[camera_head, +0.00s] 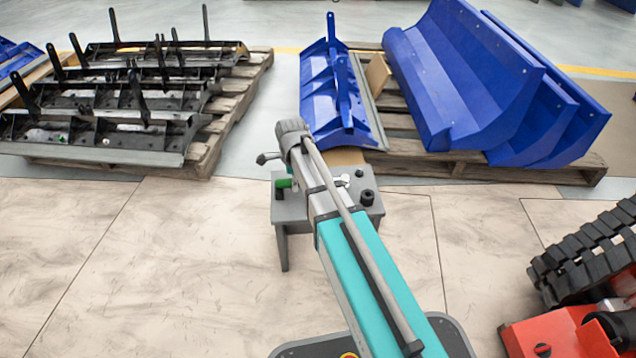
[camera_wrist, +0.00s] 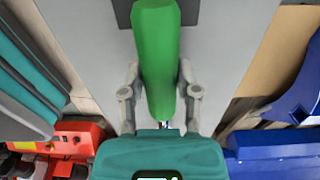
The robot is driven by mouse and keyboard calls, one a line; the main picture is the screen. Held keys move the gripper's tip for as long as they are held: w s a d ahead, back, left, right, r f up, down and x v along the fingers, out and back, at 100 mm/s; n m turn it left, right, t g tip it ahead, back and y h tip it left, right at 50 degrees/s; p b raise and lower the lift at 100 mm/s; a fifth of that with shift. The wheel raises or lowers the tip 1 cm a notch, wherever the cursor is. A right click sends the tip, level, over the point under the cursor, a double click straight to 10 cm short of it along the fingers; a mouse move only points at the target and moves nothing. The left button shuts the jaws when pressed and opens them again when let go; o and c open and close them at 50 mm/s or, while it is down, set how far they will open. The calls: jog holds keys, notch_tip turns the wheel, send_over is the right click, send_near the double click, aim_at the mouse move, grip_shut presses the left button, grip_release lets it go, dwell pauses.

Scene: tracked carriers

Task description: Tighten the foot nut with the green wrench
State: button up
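The green wrench shows in the wrist view as a thick green handle (camera_wrist: 158,60), with a short bit of silver metal at its lower end. My gripper (camera_wrist: 160,72) has one grey finger along each side of the handle and appears shut on it. In the head view a small piece of green (camera_head: 283,184) shows at the left of the grey stand (camera_head: 280,212). My arm hides most of the gripper there. A black upright fitting (camera_head: 367,197) stands at the right of the stand; I cannot tell whether it is the foot nut.
Behind the stand, a pallet holds blue panels (camera_head: 465,80) and a blue bracket (camera_head: 330,95). A pallet with black frames (camera_head: 110,105) stands at the left. A red machine (camera_head: 560,335) with a black track (camera_head: 590,250) is at the right. The floor at the left is clear.

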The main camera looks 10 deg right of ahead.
grip_shut()
jog(key=shift+r, duration=0.15)
jog(key=shift+r+p, duration=3.35)
jog(key=shift+p, duration=0.2)
notch_tip(320, 180, up, 8)
jog(key=p, duration=0.8)
jog(key=shift+s, duration=0.1)
